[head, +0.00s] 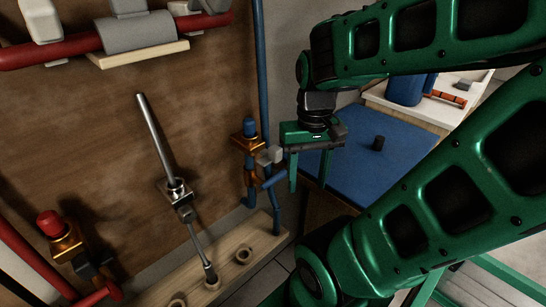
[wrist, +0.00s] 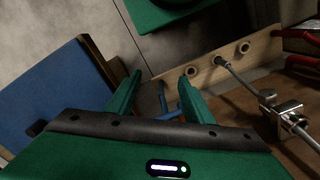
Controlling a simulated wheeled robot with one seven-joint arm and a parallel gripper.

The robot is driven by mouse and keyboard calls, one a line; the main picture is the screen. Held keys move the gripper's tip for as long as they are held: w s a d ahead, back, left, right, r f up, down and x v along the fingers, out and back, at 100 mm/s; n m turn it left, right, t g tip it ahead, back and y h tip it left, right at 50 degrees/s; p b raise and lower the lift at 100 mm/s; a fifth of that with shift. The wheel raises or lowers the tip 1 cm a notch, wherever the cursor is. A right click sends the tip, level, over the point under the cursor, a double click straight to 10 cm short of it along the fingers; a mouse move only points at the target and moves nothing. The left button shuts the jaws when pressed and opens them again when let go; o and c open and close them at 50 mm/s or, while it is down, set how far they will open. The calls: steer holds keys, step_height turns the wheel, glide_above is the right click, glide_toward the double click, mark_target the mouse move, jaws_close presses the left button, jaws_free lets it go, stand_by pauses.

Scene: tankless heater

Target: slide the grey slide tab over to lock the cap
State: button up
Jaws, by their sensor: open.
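A small light grey block (head: 271,155), which looks like the slide tab, sits on the right side of the blue pipe's brass-coloured fitting (head: 244,143). A blue cap (head: 249,126) stands on top of that fitting. I cannot tell whether the tab overlaps the cap. My gripper (head: 308,188) points down just right of the grey block, apart from it, with fingers spread and nothing between them. In the wrist view my gripper (wrist: 160,76) has a blue pipe (wrist: 163,97) showing beyond its fingers; the grey block is not clearly visible there.
A metal rod fitting (head: 176,190) stands left of the blue pipe, and a red-capped fitting (head: 58,230) farther left. A wooden rail with holes (head: 262,243) runs below. A blue mat (head: 400,170) with a black cylinder (head: 378,143) lies to the right.

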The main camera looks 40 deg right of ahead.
stand_by(0.4)
steer(key=shift+s+r+m, duration=0.1)
steer(key=shift+r+m, duration=0.2)
steer(key=shift+r, duration=0.4)
steer(key=c, duration=1.1)
steer(key=w, duration=0.1)
steer(key=w+r+m, duration=0.1)
steer(key=w, duration=0.1)
steer(key=w+r+m+y, duration=0.1)
steer(key=w, duration=0.1)
steer(key=shift+w+d+r, duration=0.1)
steer(key=shift+d, duration=0.05)
jaws_close()
steer(key=m+y, duration=0.2)
steer(key=m, duration=0.4)
glide_toward(275, 154)
steer(key=w+d, duration=0.2)
steer(key=d, duration=0.1)
steer(key=d+m+y, duration=0.1)
steer(key=d+m, duration=0.2)
steer(key=d, duration=0.4)
steer(key=a+f, duration=0.7)
steer(key=f, duration=0.1)
steer(key=shift+a+f, duration=0.2)
steer(key=shift+f, duration=0.05)
